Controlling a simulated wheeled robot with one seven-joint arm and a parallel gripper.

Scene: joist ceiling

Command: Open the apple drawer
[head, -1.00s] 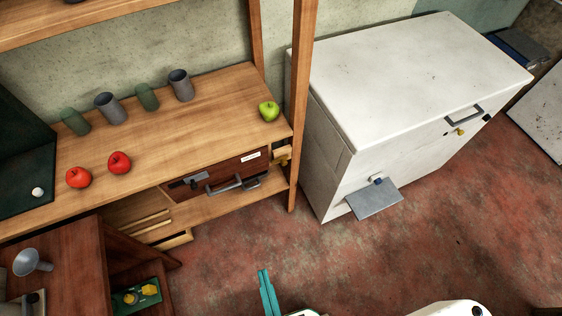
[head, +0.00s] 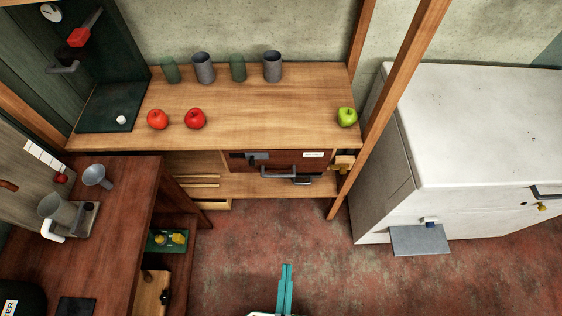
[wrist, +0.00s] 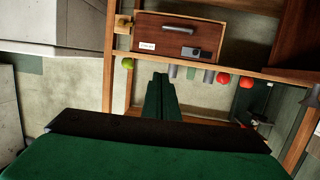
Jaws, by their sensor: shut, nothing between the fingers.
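A dark red-brown drawer (head: 282,155) sits under the wooden worktop, below and left of the green apple (head: 347,117). It looks closed. Its front has a grey bar handle (head: 292,176), a small grey fitting (head: 256,156) and a white label (head: 313,155) too small to read. The drawer also shows in the wrist view (wrist: 165,38), upside down, with its label at the left. My gripper (head: 287,266) has teal fingers pressed together and empty. It is over the floor in front of the drawer, apart from the handle; its fingers show in the wrist view (wrist: 160,78).
Two red apples (head: 195,118) and several cups (head: 272,66) stand on the worktop (head: 270,110). A wooden post (head: 385,105) rises right of the drawer, beside a white chest (head: 470,130). A dark red cabinet (head: 110,220) stands at the left. Floor before the drawer is clear.

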